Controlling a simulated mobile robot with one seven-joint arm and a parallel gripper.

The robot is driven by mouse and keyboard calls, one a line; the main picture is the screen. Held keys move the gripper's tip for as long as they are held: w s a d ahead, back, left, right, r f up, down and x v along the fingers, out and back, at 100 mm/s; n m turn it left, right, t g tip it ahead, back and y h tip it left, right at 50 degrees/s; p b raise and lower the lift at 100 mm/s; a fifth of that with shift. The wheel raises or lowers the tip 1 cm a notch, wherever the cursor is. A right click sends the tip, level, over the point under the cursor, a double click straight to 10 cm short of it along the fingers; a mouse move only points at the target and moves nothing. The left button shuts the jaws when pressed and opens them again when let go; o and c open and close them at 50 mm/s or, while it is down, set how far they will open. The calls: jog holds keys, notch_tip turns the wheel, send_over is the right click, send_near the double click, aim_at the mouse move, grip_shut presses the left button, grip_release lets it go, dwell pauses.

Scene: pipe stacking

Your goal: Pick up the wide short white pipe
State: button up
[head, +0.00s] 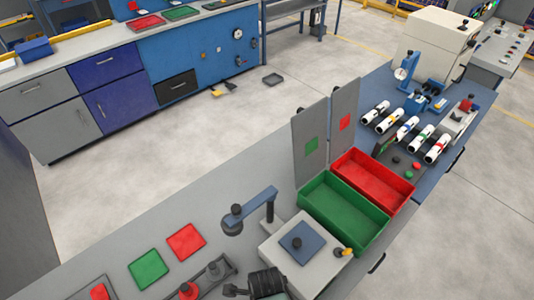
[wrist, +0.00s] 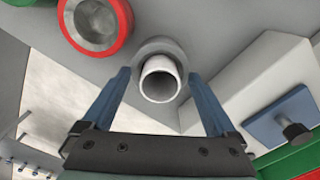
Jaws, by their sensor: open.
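A wide short white pipe (wrist: 160,66) shows in the wrist view, its open end facing the camera, with a grey round shape around its far end. My gripper (wrist: 160,74) is open, with one blue finger to the left of the pipe and one to the right. Gaps show between both fingers and the pipe, and nothing is held. I cannot make out this pipe or my gripper for certain in the head view.
A white box (head: 298,252) with a blue plate stands near a green bin (head: 340,215) and a red bin (head: 374,180). Several white pipes with coloured bands (head: 408,128) lie farther along the bench.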

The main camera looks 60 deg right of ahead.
grip_shut()
dwell(0.3)
